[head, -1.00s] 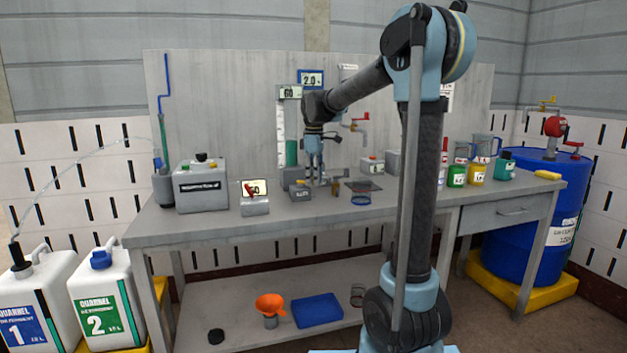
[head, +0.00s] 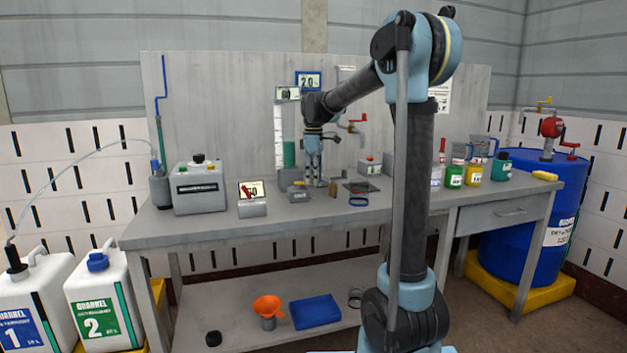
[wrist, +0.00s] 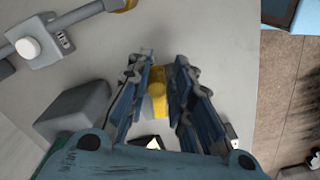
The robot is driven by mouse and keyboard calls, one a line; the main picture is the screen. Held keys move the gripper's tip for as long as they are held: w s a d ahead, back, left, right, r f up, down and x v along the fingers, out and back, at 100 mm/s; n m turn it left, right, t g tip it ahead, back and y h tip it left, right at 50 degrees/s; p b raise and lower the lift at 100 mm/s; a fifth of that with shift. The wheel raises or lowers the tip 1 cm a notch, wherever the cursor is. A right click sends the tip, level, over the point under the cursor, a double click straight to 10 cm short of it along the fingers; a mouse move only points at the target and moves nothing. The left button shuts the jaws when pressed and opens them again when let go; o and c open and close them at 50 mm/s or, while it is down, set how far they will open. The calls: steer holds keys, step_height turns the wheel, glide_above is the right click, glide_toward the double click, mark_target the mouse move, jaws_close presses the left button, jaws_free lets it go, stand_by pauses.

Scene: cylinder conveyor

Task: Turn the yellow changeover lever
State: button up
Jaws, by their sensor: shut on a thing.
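My gripper (wrist: 157,92) is over the bench, with its two blue-grey fingers on either side of a small yellow piece that looks like the yellow changeover lever (wrist: 156,104). The fingers are shut on it in the wrist view. In the head view my gripper (head: 315,182) points down at the middle of the bench, close to small grey fittings. The lever's mount and its exact turn angle are hidden by the fingers and too small to tell.
A grey box with a display (head: 252,208) and a grey canister (head: 198,190) stand left on the bench (head: 285,222). Bottles (head: 455,176) and a blue drum (head: 540,225) are at right. A grey block with a white knob (wrist: 28,48) shows in the wrist view.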

steer(key=shift+w, duration=0.1)
steer(key=shift+o, duration=0.5)
steer(key=shift+w+a, duration=0.1)
steer(key=shift+w, duration=0.3)
steer(key=o, duration=1.6)
steer(key=shift+r, duration=2.5)
